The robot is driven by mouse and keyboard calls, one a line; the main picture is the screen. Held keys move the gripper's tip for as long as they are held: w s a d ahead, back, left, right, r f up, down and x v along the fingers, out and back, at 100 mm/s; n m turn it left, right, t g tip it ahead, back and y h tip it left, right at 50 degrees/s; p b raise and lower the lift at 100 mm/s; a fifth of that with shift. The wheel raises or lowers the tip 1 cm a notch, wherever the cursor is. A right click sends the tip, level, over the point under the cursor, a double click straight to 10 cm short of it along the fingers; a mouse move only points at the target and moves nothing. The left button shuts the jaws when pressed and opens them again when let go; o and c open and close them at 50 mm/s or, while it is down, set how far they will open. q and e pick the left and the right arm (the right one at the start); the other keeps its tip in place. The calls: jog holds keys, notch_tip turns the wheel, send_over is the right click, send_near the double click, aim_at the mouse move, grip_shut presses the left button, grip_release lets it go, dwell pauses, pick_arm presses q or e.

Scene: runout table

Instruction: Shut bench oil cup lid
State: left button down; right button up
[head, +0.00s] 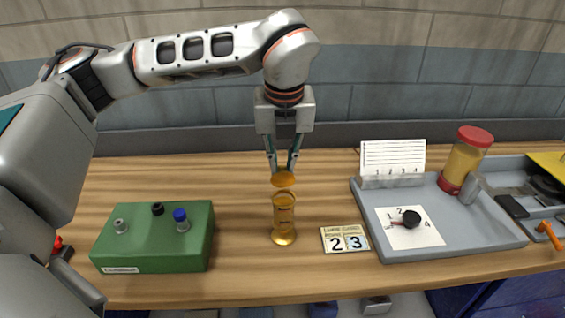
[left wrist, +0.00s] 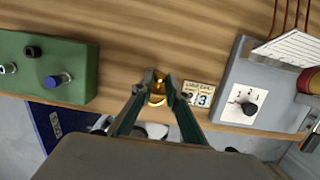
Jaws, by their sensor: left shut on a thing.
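The bench oil cup (head: 284,218) is a small brass cup standing upright on the wooden bench, left of the number card. Its round brass lid (head: 283,180) shows above the cup body, tilted up. My left gripper (head: 283,170) points straight down over the cup, its fingertips closed in on the lid. In the left wrist view the brass of the cup (left wrist: 157,98) shows between the fingertips (left wrist: 160,80). The exact contact on the lid is hard to make out. My right gripper is not in view.
A green box (head: 155,238) with knobs stands at left. A card reading 2 3 (head: 345,240) lies right of the cup. Bare bench lies behind the cup.

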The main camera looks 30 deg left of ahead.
pick_arm(q)
jog(key=c, duration=2)
grip_release()
jog(key=shift+o, duration=0.2)
jog(key=v, duration=1.2)
